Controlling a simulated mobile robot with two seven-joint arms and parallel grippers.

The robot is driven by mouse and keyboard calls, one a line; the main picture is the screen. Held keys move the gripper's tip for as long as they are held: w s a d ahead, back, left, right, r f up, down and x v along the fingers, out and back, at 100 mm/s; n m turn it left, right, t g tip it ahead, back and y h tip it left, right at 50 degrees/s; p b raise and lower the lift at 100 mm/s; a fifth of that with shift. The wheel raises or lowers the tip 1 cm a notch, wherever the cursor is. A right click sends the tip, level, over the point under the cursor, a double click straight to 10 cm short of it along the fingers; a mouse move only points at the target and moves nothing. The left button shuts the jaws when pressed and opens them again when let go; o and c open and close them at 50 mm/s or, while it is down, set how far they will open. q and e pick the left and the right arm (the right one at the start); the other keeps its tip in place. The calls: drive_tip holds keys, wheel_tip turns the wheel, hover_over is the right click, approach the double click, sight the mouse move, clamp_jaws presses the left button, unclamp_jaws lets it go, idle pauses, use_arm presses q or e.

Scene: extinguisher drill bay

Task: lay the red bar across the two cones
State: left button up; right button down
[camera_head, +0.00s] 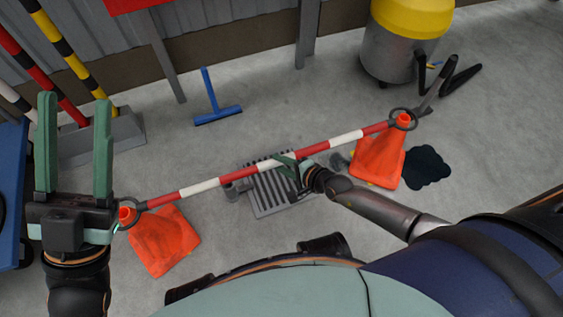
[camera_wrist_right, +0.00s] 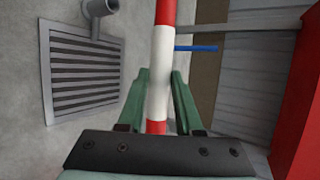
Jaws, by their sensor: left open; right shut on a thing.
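The red-and-white bar (camera_head: 245,167) spans between the two orange cones, with a dark ring at each end. The right ring appears around the tip of the right cone (camera_head: 378,160). The left ring overlaps the tip of the left cone (camera_head: 165,240), partly hidden by my left gripper; I cannot tell whether it is seated. My right gripper (camera_head: 286,163) is shut on the bar near its middle; the bar (camera_wrist_right: 160,72) runs between its fingers in the right wrist view. My left gripper (camera_head: 75,98) is open and empty, beside the bar's left end.
A grey floor grate (camera_head: 270,195) lies under the bar. A dark puddle (camera_head: 428,167) is right of the right cone. A blue cart (camera_head: 10,195) is far left.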

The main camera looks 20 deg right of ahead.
wheel_tip(320, 180, down, 7)
drive_tip(key=b, duration=0.1)
drive_tip(key=c, duration=0.5)
unclamp_jaws()
drive_tip(key=shift+a+f, duration=0.1)
drive_tip(key=shift+f, duration=0.05)
use_arm(q)
drive_tip(key=shift+f, duration=0.65)
use_arm(e)
drive_tip(key=shift+s, duration=0.1)
use_arm(q)
drive_tip(key=shift+d+f, duration=0.1)
